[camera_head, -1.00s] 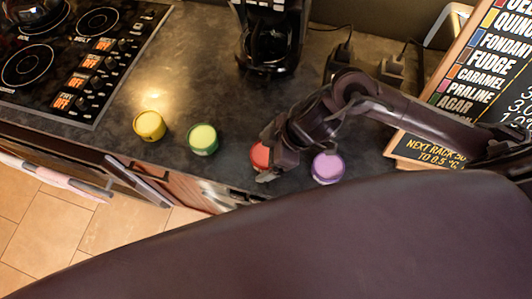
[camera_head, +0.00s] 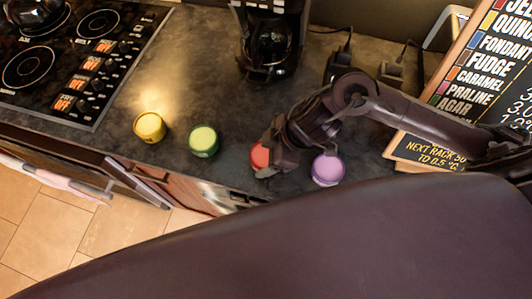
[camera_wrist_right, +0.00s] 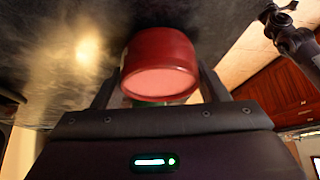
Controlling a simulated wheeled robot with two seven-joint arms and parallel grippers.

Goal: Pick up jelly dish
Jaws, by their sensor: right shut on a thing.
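The red dish (camera_head: 259,156) stands at the counter's front edge, partly hidden by my right gripper (camera_head: 270,160). In the right wrist view the red dish (camera_wrist_right: 160,65) sits between the two fingers, with its pale red top facing the camera. The right gripper is shut on it. I cannot tell whether it is clear of the counter. The menu board's red label (camera_head: 497,46) begins with "JEL", the rest cut off. A dark jointed part at the right of the wrist view looks like my left gripper (camera_wrist_right: 285,25); its jaws are unclear.
A purple dish (camera_head: 328,169) stands close right of my right gripper. A green dish (camera_head: 203,140) and a yellow dish (camera_head: 149,127) stand to the left. A coffee maker (camera_head: 270,40) is behind, a cooktop (camera_head: 85,60) far left. The middle counter is clear.

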